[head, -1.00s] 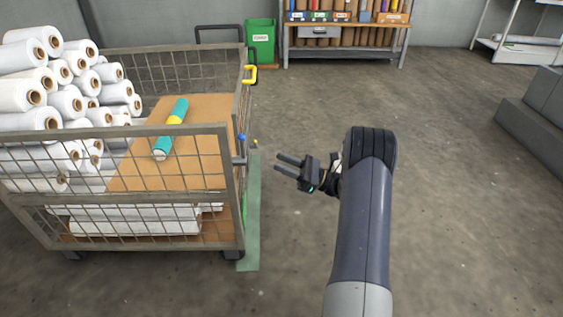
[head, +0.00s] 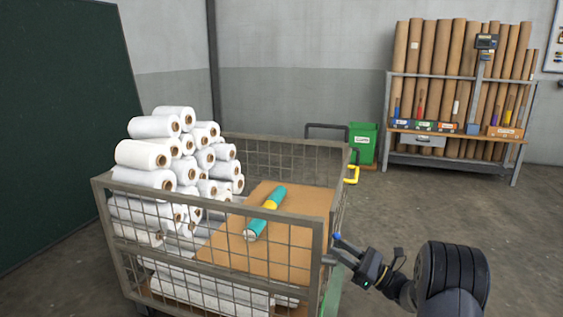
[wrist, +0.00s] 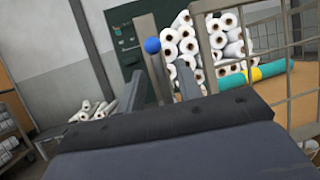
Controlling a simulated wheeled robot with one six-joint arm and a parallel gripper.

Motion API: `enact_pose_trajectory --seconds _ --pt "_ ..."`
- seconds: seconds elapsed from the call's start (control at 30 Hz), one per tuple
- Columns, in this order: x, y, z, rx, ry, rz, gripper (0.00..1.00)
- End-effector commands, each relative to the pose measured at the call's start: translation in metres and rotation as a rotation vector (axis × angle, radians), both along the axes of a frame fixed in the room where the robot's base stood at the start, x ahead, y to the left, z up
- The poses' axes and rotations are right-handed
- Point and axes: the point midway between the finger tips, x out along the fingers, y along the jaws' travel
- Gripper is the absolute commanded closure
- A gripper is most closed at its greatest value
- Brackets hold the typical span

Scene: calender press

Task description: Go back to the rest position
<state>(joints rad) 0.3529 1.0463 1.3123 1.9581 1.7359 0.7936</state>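My gripper (head: 338,252) is at the right front corner of the wire cart (head: 320,250) in the head view, pointing left toward it. In the wrist view its two grey fingers (wrist: 157,85) stand apart with nothing held between them. A blue ball knob (head: 337,236) shows close to the fingertips; it also appears in the wrist view (wrist: 152,46). I cannot tell whether the fingers touch it. My dark arm is low at the right of the head view.
White film rolls (head: 150,155) are stacked in the cart. A teal roll with a yellow band (head: 265,213) lies on its brown board (head: 290,245). A green bin (head: 362,142) and a rack of brown tubes (head: 455,85) stand behind. Floor at right is clear.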

Motion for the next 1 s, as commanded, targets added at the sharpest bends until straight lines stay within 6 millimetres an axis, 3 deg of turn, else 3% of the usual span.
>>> enact_pose_trajectory --seconds 0.5,1.0 --pt "-0.001 -0.003 -0.002 -0.009 -0.024 0.0 0.67" --pt "-0.042 -0.078 -0.035 -0.008 -0.021 -0.005 0.67"
